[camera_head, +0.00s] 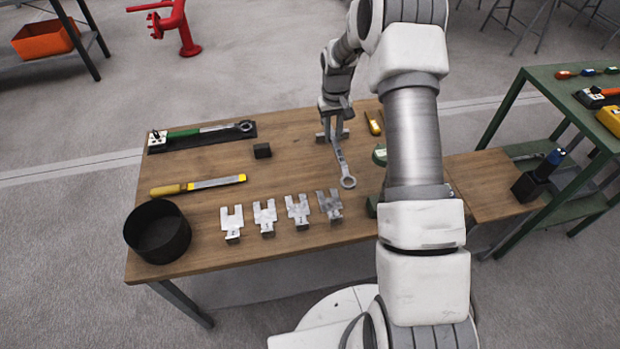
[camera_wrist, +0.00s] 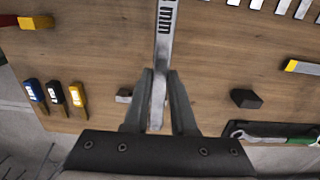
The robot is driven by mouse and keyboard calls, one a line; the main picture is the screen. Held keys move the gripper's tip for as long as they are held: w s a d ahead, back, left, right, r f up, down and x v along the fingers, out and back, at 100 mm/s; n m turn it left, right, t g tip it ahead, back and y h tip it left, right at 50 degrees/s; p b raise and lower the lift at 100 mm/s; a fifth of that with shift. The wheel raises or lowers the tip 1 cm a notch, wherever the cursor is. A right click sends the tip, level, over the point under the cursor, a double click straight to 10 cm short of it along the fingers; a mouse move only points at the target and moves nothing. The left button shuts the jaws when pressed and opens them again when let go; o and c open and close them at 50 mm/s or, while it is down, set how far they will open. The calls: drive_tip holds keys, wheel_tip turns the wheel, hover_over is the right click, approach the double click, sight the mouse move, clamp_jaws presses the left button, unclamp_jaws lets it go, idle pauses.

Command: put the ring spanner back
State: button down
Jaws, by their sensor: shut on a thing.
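A long silver ring spanner (camera_head: 342,164) has its ring end pointing to the front of the table, over the wood right of centre. My gripper (camera_head: 333,136) is shut on its far end. In the wrist view the spanner's flat shank (camera_wrist: 163,50), with dark lettering, runs up the picture from between the fingers of my gripper (camera_wrist: 160,110). Its ring end is outside that view. I cannot tell how far it is above the table. The wooden table (camera_head: 200,220) lies under it.
Several forked metal brackets (camera_head: 297,208) stand at the front. A black block (camera_head: 262,151), a yellow-handled file (camera_head: 200,186) and a round black bin (camera_head: 158,232) are to the left. A green-handled wrench (camera_head: 185,132) lies in a black tray. My arm hides the table's right part.

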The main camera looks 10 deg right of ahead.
drive_tip(key=w+d+r+b, duration=0.3)
drive_tip(key=w+d, duration=0.1)
drive_tip(key=w, duration=0.1)
drive_tip(key=s+a+f, duration=0.1)
drive_tip(key=a+f, duration=0.1)
drive_tip(key=a, duration=0.1)
drive_tip(key=a+f+b, duration=0.1)
drive_tip(key=a+f, duration=0.1)
drive_tip(key=a, duration=0.2)
drive_tip(key=s+a+f+b, duration=0.1)
drive_tip(key=a+f, duration=0.1)
drive_tip(key=a, duration=0.2)
drive_tip(key=shift+s+f, duration=0.25)
drive_tip(key=shift+s, duration=0.1)
drive_tip(key=shift+f+b, duration=0.65)
drive_tip(key=shift+f, duration=1.25)
drive_tip(key=shift+f, duration=0.45)
drive_tip(key=c, duration=0.7)
unclamp_jaws()
drive_tip(key=shift+c, duration=0.2)
drive_tip(key=shift+r, duration=0.15)
